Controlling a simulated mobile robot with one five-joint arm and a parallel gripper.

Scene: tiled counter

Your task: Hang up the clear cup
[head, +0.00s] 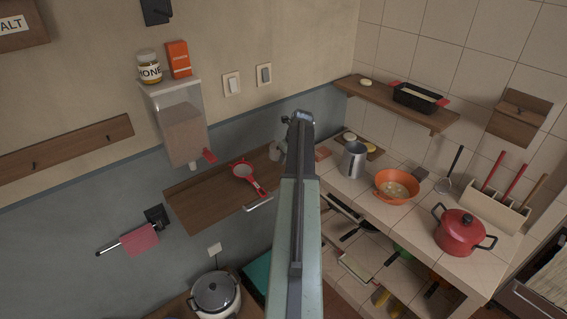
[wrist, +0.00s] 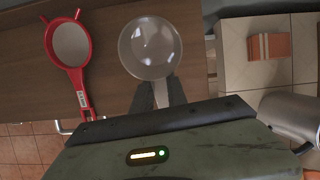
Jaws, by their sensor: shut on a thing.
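The clear cup (wrist: 150,48) shows in the wrist view as a round, see-through shape above the brown wooden shelf. My gripper (wrist: 163,90) is shut on its near side, and the fingertips are partly hidden by the cup and the gripper body. In the head view, a small pale, glassy shape that looks like the clear cup (head: 277,150) shows just left of my arm's end. My arm hides most of the gripper there. A wooden rail (head: 70,153) with dark pegs is on the wall at the far left.
A red strainer (wrist: 68,48) lies on the shelf (head: 205,202), left of the cup. A clear dispenser (head: 182,125) is mounted above the shelf. A metal pitcher (head: 353,160) and an orange colander (head: 397,187) stand on the tiled counter to the right. A pink cloth (head: 140,240) hangs at left.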

